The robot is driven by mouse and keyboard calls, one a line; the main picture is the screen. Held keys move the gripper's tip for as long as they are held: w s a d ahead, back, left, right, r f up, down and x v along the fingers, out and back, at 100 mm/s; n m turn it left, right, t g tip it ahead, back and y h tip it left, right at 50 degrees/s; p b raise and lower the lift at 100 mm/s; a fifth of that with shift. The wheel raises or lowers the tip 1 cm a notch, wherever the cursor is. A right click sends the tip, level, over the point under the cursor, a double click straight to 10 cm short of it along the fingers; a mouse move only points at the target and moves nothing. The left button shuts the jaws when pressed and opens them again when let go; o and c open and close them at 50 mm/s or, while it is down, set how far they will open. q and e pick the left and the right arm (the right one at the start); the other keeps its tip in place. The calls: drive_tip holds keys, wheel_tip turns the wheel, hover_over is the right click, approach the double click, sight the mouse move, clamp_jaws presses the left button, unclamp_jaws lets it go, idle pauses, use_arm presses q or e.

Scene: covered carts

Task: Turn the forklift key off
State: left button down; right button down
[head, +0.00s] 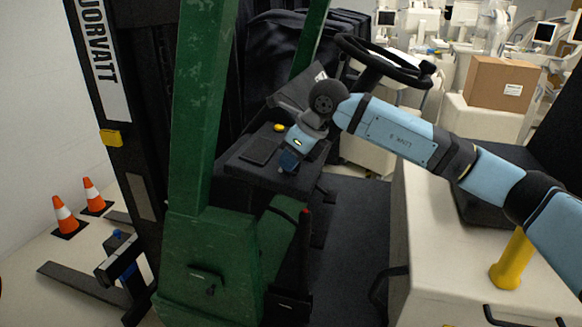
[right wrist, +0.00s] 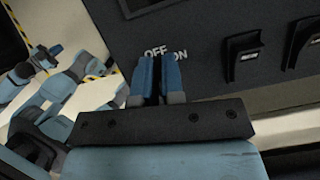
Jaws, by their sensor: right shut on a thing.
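The green and black forklift (head: 195,250) fills the left and middle of the head view. My right gripper (head: 290,161) reaches its dark dash from the right. In the right wrist view the blue fingers of my right gripper (right wrist: 155,75) are closed together at the dark panel (right wrist: 210,40), between the OFF label (right wrist: 154,51) and the ON label (right wrist: 179,55). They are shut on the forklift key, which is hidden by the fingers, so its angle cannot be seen. My left gripper is not in view.
The steering wheel (head: 385,62) is behind my right forearm. A yellow button (head: 279,128) sits on the dash. Two rocker switches (right wrist: 243,55) are right of the fingers. Orange cones (head: 64,216) stand at left. A cardboard box (head: 502,84) is at back right.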

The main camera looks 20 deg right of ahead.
drive_tip(key=shift+n+b, duration=0.35)
drive_tip(key=shift+n, duration=0.45)
drive_tip(key=shift+r, duration=0.1)
drive_tip(key=c, duration=1.2)
unclamp_jaws()
drive_tip(key=shift+s, duration=0.1)
drive_tip(key=shift+c, duration=0.2)
drive_tip(key=b+v, duration=0.1)
drive_tip(key=v, duration=1.2)
drive_tip(key=shift+d+r, duration=0.35)
drive_tip(key=shift+f+g, duration=0.1)
drive_tip(key=shift+g, duration=0.2)
